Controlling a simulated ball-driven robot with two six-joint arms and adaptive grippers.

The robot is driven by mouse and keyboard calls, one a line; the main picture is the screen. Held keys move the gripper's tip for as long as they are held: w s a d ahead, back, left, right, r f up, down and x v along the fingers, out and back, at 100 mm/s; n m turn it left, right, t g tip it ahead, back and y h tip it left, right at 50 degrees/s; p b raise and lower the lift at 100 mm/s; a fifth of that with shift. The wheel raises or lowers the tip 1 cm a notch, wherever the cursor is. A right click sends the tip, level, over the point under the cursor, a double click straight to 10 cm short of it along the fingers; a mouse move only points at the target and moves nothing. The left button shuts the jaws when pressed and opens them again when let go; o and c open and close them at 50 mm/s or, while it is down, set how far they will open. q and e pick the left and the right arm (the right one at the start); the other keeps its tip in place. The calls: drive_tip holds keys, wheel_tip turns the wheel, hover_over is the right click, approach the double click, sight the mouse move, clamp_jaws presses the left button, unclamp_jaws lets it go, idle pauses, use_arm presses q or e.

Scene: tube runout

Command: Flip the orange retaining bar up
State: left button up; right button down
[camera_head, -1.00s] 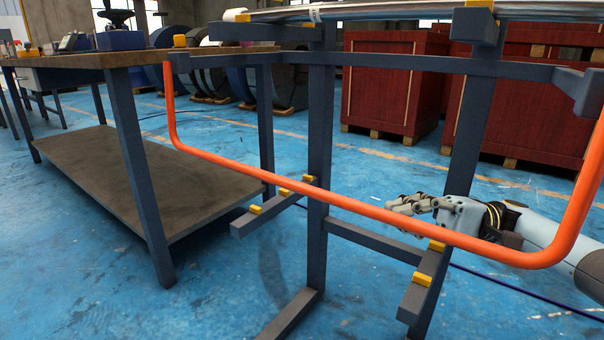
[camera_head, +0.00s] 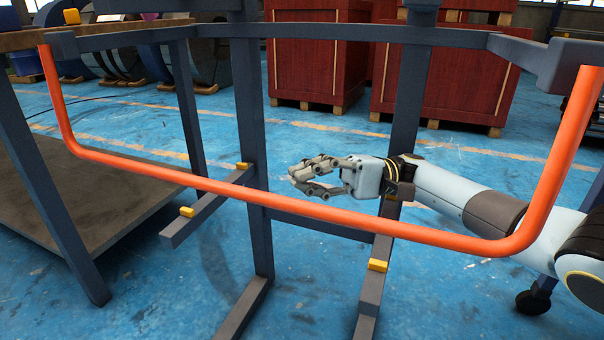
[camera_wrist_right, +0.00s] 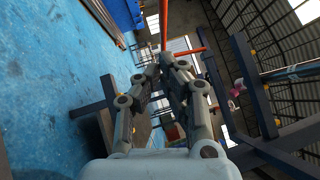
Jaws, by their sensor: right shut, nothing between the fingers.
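The orange retaining bar (camera_head: 300,207) is a wide U hanging down from the dark rack's frame, its long lower run tilting down toward the right. It is also in the right wrist view (camera_wrist_right: 163,25), beyond the fingertips. My right gripper (camera_head: 298,178) is shut and empty, its fingers pointing left. It appears just above the bar's lower run in the head view, apart from it. My right forearm passes behind the bar's right upright. The fingers also show in the right wrist view (camera_wrist_right: 166,65). My left gripper is not in view.
The rack's dark posts (camera_head: 254,140) and lower arms with yellow stops (camera_head: 377,265) stand around the gripper. Red crates (camera_head: 320,60) stand behind on the blue floor (camera_head: 450,310).

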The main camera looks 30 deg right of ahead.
sight(202, 188)
use_arm(q)
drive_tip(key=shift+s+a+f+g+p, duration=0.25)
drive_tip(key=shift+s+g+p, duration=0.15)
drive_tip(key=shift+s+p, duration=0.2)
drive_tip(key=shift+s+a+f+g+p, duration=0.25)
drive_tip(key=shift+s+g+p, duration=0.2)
drive_tip(key=shift+p, duration=0.25)
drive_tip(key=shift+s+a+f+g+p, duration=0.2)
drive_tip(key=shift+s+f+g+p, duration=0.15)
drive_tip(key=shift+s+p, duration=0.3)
use_arm(e)
drive_tip(key=shift+s+a+r, duration=0.25)
drive_tip(key=shift+a+r, duration=0.15)
drive_tip(key=shift+a, duration=1.25)
drive_tip(key=shift+s+a+r, duration=0.2)
drive_tip(key=shift+a+r, duration=0.25)
drive_tip(key=shift+a, duration=1.2)
drive_tip(key=shift+s+a+r, duration=0.25)
drive_tip(key=shift+a+r, duration=0.15)
drive_tip(key=shift+a, duration=1.25)
